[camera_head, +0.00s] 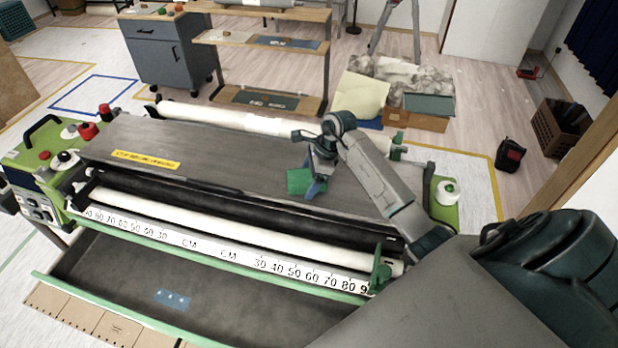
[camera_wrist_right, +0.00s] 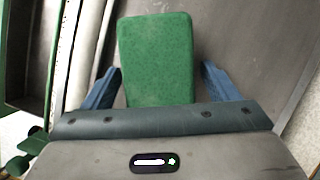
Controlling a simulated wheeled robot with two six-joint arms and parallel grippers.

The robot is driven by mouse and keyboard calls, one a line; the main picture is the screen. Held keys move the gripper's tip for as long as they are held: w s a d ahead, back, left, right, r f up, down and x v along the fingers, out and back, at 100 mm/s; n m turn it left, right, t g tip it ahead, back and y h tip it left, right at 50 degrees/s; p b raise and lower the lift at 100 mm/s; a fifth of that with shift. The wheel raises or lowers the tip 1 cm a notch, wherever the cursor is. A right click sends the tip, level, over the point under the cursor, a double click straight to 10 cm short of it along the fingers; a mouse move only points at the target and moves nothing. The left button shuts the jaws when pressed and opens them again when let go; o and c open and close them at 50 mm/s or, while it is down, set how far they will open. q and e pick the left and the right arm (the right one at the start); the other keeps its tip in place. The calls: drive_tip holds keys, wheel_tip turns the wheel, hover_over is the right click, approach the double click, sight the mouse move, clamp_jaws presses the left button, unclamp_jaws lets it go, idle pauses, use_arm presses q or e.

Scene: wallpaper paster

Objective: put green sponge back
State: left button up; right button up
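The green sponge (camera_head: 299,181) is on or just above the dark flat top of the pasting machine (camera_head: 225,160), right of its middle. I cannot tell if it touches the surface. My right gripper (camera_head: 312,174) is over the sponge and points down. In the right wrist view the sponge (camera_wrist_right: 157,55) lies between the two blue fingers (camera_wrist_right: 162,75). The fingers are spread, with a gap to the sponge on the right and little or none on the left. My left gripper is out of view.
A white paper roll (camera_head: 225,119) lies behind.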

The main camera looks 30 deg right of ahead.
drive_tip(key=shift+r, duration=0.15)
drive_tip(key=shift+r, duration=0.15)
drive_tip(key=b+v, duration=0.5)
drive_tip(key=v, duration=0.5)
drive_tip(key=shift+s+d+r, duration=0.1)
drive_tip(key=shift+d+r, duration=0.1)
drive_tip(key=shift+r, duration=0.1)
drive_tip(key=shift+s+d+r, duration=0.1)
drive_tip(key=shift+d+r, duration=0.05)
drive_tip(key=shift+r, duration=0.4)
